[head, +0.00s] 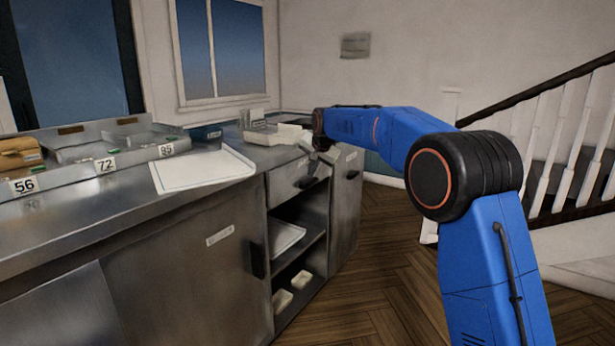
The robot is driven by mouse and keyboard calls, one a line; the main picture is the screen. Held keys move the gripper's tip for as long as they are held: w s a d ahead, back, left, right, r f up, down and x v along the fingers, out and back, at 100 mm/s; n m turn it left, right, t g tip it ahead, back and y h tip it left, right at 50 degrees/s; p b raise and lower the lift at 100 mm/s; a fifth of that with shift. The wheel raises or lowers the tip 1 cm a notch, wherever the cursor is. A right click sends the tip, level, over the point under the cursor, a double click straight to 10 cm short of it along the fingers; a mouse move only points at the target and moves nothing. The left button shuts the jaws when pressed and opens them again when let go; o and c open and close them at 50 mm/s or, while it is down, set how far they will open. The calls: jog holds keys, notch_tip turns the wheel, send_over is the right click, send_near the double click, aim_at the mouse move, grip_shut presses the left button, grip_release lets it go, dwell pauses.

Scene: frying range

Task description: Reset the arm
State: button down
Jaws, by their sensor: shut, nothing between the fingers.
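My blue arm (378,125) reaches from the lower right across to the far end of the steel counter. My gripper (326,157) is small in the head view, at the counter's front edge by the drawer front (287,182). It is shut with nothing held. Its fingertips are close to the dark drawer handle (307,182); I cannot tell whether they touch it. The wrist hides part of the counter edge.
Numbered bins (75,153) line the back left. Open shelves below hold a tray (284,236) and small white containers. A stair railing (540,95) stands right; the wooden floor (385,265) is clear.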

jog(key=s+d+r, duration=0.4)
jog(key=s+d, duration=0.3)
jog(key=s, duration=0.1)
jog(key=s+d+r, duration=0.4)
jog(key=s+d, duration=0.3)
jog(key=s, duration=0.1)
jog(key=s+d+f+n+g+h, duration=0.1)
jog(key=s+d, duration=0.4)
jog(key=s, duration=0.4)
jog(key=s+d+f+n+h, duration=0.1)
jog(key=s+d, duration=0.5)
jog(key=s, duration=0.2)
jog(key=s+d+f+n, duration=0.1)
jog(key=s+d+f, duration=0.2)
jog(key=s+f, duration=0.3)
jog(key=s+d+f, duration=0.3)
jog(key=s+f, duration=0.3)
jog(key=s, duration=0.9)
jog(key=s+d+f+n+g, duration=0.1)
jog(key=s+d+f, duration=0.3)
jog(key=s, duration=0.7)
notch_tip(320, 180, down, 2)
jog(key=shift+f+n+h, duration=0.1)
jog(key=shift+n+h, duration=0.2)
